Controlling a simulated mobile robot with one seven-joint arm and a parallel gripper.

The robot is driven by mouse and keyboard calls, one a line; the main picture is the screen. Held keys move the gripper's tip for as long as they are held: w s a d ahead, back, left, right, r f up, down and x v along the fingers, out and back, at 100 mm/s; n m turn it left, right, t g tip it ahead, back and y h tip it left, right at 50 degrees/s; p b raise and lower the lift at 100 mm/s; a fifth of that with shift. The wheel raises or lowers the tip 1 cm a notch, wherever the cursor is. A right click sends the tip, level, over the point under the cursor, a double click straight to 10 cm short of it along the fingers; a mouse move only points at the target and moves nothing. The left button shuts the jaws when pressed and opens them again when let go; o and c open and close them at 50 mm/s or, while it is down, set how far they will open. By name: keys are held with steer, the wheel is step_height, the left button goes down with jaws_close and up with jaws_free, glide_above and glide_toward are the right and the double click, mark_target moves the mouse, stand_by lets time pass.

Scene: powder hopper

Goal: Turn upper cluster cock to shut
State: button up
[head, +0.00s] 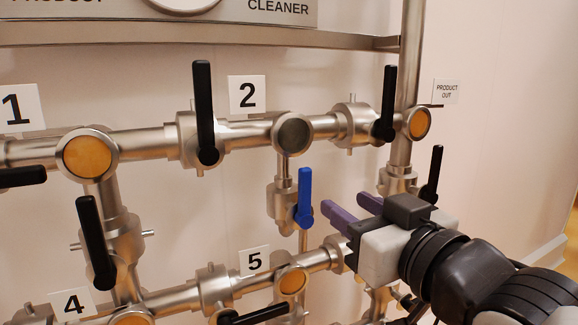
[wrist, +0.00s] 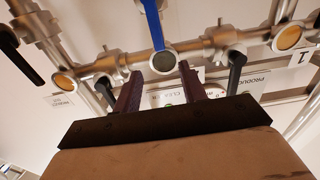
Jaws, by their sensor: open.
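The label "upper cluster cock" does not show on any valve, so I cannot tell which handle it names. A blue lever handle (head: 304,199) stands upright on the short vertical pipe below the round cap (head: 292,134) near plate 2. My gripper (head: 345,202) is open and empty, its two purple fingers pointing left just right of the blue handle, apart from it in the picture. In the wrist view the blue handle (wrist: 153,25) shows past the tips of my gripper (wrist: 157,75), with the round cap between and beyond the fingers.
Black lever handles stand upright at plate 2 (head: 204,110), beside the right joint (head: 388,104) and near my gripper (head: 435,172). Another (head: 95,240) is at lower left. The lower pipe (head: 178,299) runs under my gripper.

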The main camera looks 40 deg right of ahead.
mark_target(308, 178)
steer(key=p+x, duration=0.3)
steer(key=x, duration=1)
steer(key=shift+w+d+p, duration=0.2)
steer(key=shift+w+p, duration=0.1)
jaws_close()
